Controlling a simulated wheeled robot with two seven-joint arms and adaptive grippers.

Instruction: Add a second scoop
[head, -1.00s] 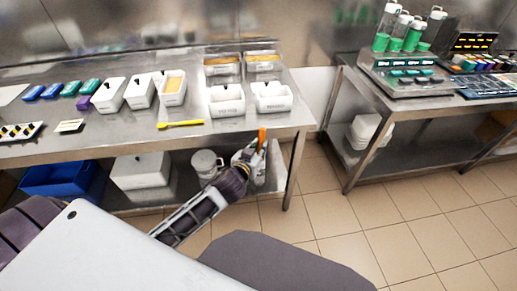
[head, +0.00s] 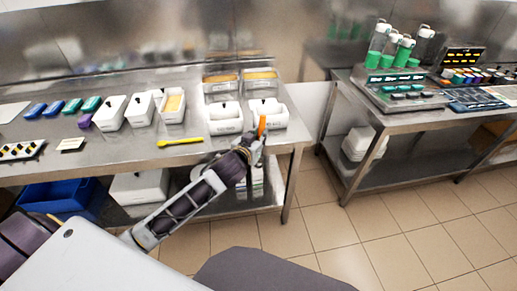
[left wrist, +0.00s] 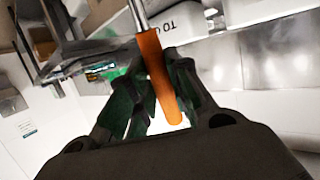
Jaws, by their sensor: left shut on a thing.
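My left gripper (head: 255,143) is at the right end of the left steel table, close to the front right white bin (head: 268,119). It is shut on an orange-handled tool (head: 262,126). In the left wrist view the orange handle (left wrist: 157,75) sits between the fingers (left wrist: 155,105), with a metal shaft running up out of the picture. The tool's far end is hidden. Another white bin (head: 225,125) with a label stands beside the front right one. Two bins with yellow-orange contents (head: 222,77) stand behind them. My right gripper is not in view.
A yellow scoop (head: 180,141) lies on the left table (head: 120,148). White tubs (head: 140,110) and blue and green items (head: 72,106) stand farther left. A second table (head: 400,118) with green-filled bottles is at the right, past a floor gap.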

